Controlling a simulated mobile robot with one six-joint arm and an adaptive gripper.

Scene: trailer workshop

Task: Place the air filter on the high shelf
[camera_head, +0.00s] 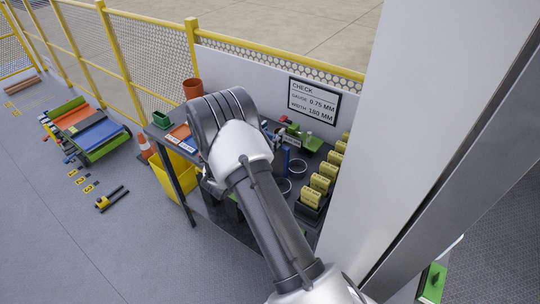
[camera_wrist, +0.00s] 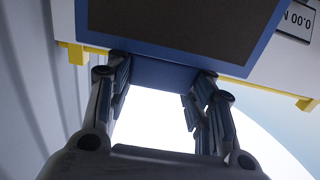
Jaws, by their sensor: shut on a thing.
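In the wrist view, my gripper (camera_wrist: 160,88) is shut on the near edge of a blue-framed panel with a dark face, which I take as the air filter (camera_wrist: 146,73). The filter's far part runs out of the top of the picture. Behind it runs a yellow strip (camera_wrist: 262,88) with small brackets, along a pale surface; I cannot tell whether this is the high shelf. In the head view, my arm reaches over the workbench and hides the gripper; I cannot make out the filter there.
A dark workbench (camera_head: 222,215) carries a row of yellow blocks (camera_head: 320,183) and other small items. A check sign (camera_head: 314,100) is on the wall behind it. A white column (camera_head: 420,110) stands close on the right. A yellow bin (camera_head: 176,172) and cone (camera_head: 145,146) stand left of the bench.

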